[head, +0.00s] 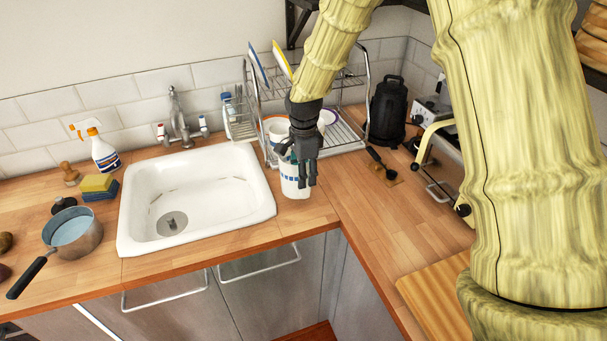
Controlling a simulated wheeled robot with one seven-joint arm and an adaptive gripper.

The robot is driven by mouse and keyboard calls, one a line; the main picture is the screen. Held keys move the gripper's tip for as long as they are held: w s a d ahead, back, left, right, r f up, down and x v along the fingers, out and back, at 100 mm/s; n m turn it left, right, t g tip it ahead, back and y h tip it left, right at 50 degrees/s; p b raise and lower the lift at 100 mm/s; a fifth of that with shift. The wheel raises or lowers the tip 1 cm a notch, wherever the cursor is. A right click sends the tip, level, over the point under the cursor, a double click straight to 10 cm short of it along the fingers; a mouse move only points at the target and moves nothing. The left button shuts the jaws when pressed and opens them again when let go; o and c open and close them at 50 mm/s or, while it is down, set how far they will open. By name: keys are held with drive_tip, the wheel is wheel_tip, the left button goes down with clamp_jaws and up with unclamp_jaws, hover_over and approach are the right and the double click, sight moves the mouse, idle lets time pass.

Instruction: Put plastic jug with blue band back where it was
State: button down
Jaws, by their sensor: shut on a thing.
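The plastic jug with blue band (291,188) is a white container with a blue strip near its top. It is at the counter area just right of the sink, in front of the dish rack. My gripper (300,172) points down over it and is shut on it. My fingers hide part of the jug's top and right side. The jug looks upright. I cannot tell whether its base touches the wooden counter (305,215).
The white sink (205,195) lies to the left and is empty. The dish rack (345,137) with plates and cups stands behind. A black ladle (382,163) lies to the right, near a black canister (388,110). A pan (72,232) and spray bottle (102,150) are far left.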

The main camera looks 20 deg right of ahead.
drive_tip(key=shift+w+d, duration=0.25)
drive_tip(key=shift+w, duration=0.4)
drive_tip(key=shift+f+p, duration=1.2)
drive_tip(key=shift+f, duration=0.6)
drive_tip(key=c, duration=0.8)
unclamp_jaws()
drive_tip(key=shift+f, duration=0.1)
drive_tip(key=shift+s+r+b, duration=0.1)
drive_tip(key=shift+r+b, duration=2.35)
drive_tip(key=shift+r, duration=3.7)
